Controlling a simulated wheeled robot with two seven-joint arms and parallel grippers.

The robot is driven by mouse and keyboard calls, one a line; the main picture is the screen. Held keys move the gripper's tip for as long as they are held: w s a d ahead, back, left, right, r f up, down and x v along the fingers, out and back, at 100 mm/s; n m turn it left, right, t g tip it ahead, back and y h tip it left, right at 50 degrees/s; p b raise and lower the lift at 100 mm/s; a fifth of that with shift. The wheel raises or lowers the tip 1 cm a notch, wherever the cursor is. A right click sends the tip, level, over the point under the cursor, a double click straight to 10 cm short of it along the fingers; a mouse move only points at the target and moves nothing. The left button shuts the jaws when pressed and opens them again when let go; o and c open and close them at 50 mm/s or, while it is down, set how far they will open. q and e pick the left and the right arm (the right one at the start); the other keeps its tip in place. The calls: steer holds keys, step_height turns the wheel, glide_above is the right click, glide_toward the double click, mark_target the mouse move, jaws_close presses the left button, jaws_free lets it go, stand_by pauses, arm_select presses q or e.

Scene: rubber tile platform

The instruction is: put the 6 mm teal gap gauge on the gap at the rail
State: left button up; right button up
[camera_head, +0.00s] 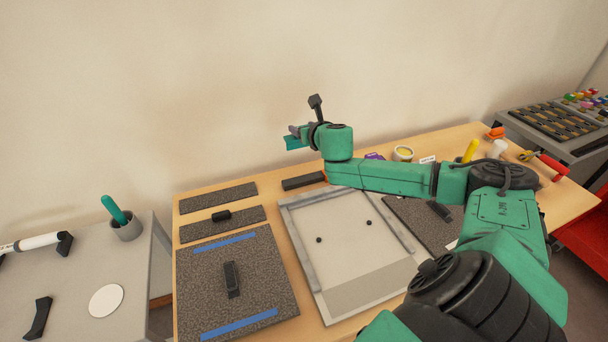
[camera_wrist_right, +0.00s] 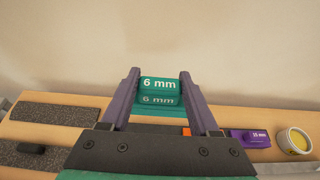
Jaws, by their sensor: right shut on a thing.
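My right gripper (camera_head: 296,137) is raised above the back edge of the wooden table. It is shut on the teal gap gauge (camera_wrist_right: 159,85), which reads "6 mm" on two faces in the right wrist view. That view shows the gauge between both purple-grey fingers (camera_wrist_right: 159,74), with nothing touching it below. In the head view only a small teal part of the gauge (camera_head: 293,143) shows. Dark speckled rubber tiles (camera_head: 205,270) and a light panel with grey rails (camera_head: 304,254) lie on the table. I cannot tell which gap is meant. My left gripper is out of view.
A purple gauge (camera_wrist_right: 249,139) marked 15 mm and a yellow-filled pot (camera_head: 403,153) stand at the back. A dark bar (camera_head: 303,181) lies behind the panel. A black block (camera_head: 232,279) rests on the large tile. My right arm covers part of the table's right side.

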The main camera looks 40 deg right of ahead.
mark_target(304, 181)
step_height(304, 181, down, 17)
steer(key=shift+r+b, duration=0.1)
steer(key=shift+b, duration=1.15)
steer(key=o, duration=1.4)
